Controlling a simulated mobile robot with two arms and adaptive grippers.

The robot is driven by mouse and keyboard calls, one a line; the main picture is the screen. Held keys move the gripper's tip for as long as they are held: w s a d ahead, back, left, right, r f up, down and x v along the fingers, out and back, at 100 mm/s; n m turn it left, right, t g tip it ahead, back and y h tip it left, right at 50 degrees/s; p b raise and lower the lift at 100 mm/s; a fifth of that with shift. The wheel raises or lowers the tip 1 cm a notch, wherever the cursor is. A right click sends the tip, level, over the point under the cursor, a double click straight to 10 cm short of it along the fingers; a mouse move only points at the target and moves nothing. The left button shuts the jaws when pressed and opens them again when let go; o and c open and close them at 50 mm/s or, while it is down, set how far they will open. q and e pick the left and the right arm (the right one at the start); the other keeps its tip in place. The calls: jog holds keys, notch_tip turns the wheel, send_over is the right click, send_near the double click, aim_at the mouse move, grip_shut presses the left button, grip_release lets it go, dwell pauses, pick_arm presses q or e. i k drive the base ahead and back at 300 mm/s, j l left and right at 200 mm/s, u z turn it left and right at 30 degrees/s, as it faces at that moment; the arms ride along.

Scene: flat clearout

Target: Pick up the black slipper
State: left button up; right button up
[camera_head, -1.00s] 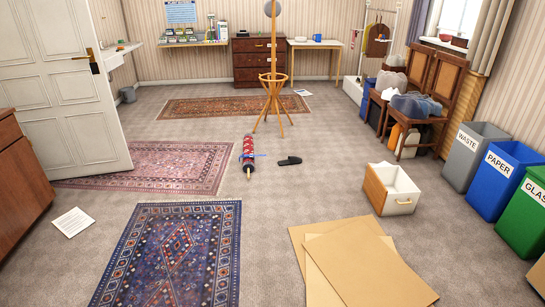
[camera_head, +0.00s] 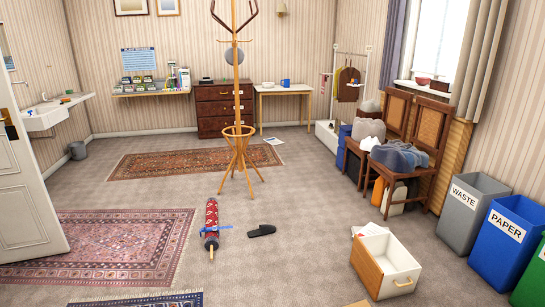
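The black slipper (camera_head: 262,230) lies on the grey carpet near the middle of the room, just right of a red rolled umbrella-like object (camera_head: 211,225) with a blue band. The slipper and the red object are apart. The slipper looks clear on all sides. Neither of my grippers shows in the head view.
A wooden coat stand (camera_head: 238,130) stands behind the slipper. An open drawer box (camera_head: 386,264) sits to the right, with the grey waste bin (camera_head: 470,215) and blue paper bin (camera_head: 506,240) beyond. A pink patterned rug (camera_head: 100,245) lies left. Carpet before the slipper is clear.

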aim_at(267, 228)
jog(key=i, duration=2.45)
